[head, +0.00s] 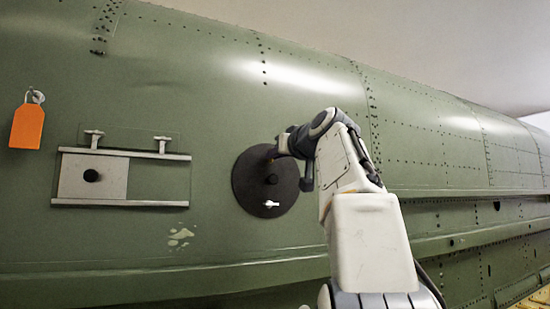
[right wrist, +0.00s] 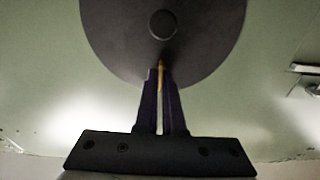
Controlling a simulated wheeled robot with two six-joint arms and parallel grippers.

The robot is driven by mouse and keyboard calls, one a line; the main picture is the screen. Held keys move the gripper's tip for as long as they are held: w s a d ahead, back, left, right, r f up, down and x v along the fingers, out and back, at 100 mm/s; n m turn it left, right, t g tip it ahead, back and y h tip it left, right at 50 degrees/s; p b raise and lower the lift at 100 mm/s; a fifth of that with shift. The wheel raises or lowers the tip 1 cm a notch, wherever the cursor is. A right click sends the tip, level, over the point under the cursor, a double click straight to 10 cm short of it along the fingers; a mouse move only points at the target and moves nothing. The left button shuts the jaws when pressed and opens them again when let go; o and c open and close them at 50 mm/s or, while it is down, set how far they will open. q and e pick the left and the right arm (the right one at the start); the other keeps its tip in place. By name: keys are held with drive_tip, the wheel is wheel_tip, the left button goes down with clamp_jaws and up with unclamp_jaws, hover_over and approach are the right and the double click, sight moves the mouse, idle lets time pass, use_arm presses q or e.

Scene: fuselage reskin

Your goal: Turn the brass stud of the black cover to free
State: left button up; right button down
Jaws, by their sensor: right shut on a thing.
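The round black cover (head: 250,190) lies against the green fuselage skin, with a dark knob (head: 271,179) at its middle. It also fills the top of the right wrist view (right wrist: 120,40). My right gripper (right wrist: 162,72) is at the cover's upper edge in the head view and is shut on the slim brass stud (right wrist: 161,78). Only a narrow strip of the stud shows between the fingers, so its turn angle cannot be told. A small white wing-shaped fastener (head: 270,204) sits low on the cover. My left gripper is not in view.
Left of the cover are two pale rails (head: 120,203) with a light sliding plate (head: 80,178) and two T-shaped pins (head: 94,138). An orange tag (head: 27,126) hangs at the far left. A ledge (head: 230,270) runs along below.

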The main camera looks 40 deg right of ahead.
drive_tip(key=shift+n, duration=0.3)
idle(0.4)
drive_tip(key=c, duration=1)
unclamp_jaws()
drive_tip(key=shift+s, duration=0.1)
drive_tip(key=b+v, duration=0.3)
drive_tip(key=v, duration=0.7)
drive_tip(key=shift+s+a+b, duration=0.1)
drive_tip(key=shift+a+b, duration=0.05)
drive_tip(key=shift+b, duration=0.25)
drive_tip(key=shift+f, duration=0.1)
